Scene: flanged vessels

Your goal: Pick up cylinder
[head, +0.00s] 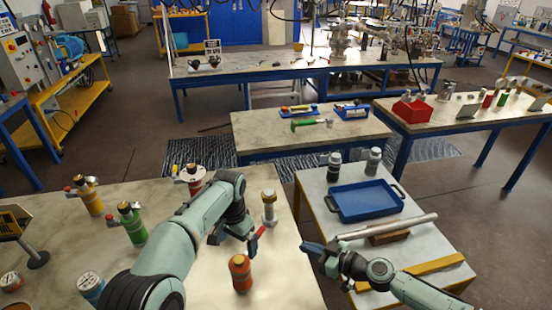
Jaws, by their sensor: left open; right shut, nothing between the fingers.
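Several cylinder-like vessels stand on the left table (70,248), and I cannot tell which one the task means. A short orange-red cylinder (240,273) stands upright near the front edge. A pale cylinder with tan ends (269,208) stands upright behind it. A green vessel (133,226), a yellow vessel (90,197) and a red-and-white vessel (190,178) stand farther left. My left gripper (256,243), with a red fingertip showing, is open and empty between the orange-red and pale cylinders in the picture. My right gripper (309,248) is shut and empty by the right table's left edge.
The right table (318,205) holds a blue tray (365,201), a dark bottle (334,167), a grey bottle (373,161), a metal rod (390,227), a brown block (389,238) and a yellow bar (435,265). A sign (13,222) stands at far left.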

